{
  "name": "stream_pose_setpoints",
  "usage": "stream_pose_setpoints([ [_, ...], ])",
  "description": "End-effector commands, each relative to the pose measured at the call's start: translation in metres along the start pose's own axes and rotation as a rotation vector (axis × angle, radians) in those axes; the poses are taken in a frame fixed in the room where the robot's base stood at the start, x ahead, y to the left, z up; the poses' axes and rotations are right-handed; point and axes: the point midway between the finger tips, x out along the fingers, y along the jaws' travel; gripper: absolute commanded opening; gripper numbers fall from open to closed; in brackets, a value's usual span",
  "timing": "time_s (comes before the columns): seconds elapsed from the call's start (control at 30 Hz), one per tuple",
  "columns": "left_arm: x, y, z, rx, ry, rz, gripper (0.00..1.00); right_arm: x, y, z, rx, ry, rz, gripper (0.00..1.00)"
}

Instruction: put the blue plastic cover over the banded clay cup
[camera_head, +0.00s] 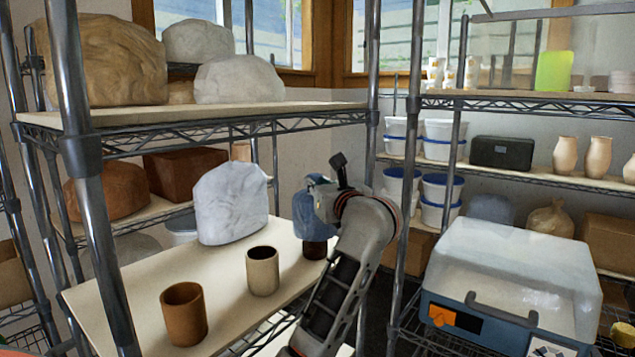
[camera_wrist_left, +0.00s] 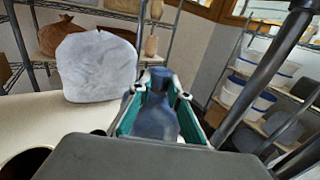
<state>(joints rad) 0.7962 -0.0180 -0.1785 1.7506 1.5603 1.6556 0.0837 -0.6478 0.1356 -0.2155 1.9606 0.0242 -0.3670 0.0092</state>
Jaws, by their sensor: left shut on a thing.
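My left gripper (camera_head: 318,200) is shut on the blue plastic cover (camera_head: 304,218), which hangs at the right part of the middle shelf board. In the left wrist view the cover (camera_wrist_left: 155,118) sits between the two teal-padded fingers (camera_wrist_left: 158,100). A dark brown cup (camera_head: 314,250) shows just below the cover's lower edge; its upper part is hidden, and I cannot tell whether the cover touches it. A beige cup (camera_head: 262,271) with a dark inside and a reddish-brown cup (camera_head: 184,314) stand uncovered to the left. No band is clear on any cup. My right gripper is not in view.
A whitish plastic-covered lump (camera_head: 232,204) stands behind the cups on the shelf board (camera_head: 130,300). A metal post (camera_head: 372,95) rises close to my left arm. A clear-lidded box (camera_head: 510,285) stands at right. White tubs (camera_head: 440,188) are on the rack behind.

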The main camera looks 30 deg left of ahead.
Motion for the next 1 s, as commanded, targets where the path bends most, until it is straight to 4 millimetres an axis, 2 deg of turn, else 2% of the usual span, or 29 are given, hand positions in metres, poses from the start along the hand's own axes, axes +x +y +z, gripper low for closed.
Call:
stream_pose_setpoints([
  [0.7, 0.001, 0.0, -0.053, 0.001, 0.0, 0.0, 0.0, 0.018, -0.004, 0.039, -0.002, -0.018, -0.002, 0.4],
  [1.0, 0.0, 0.0, -0.057, -0.001, 0.0, 0.0, 0.0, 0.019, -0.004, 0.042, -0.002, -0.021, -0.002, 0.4],
])
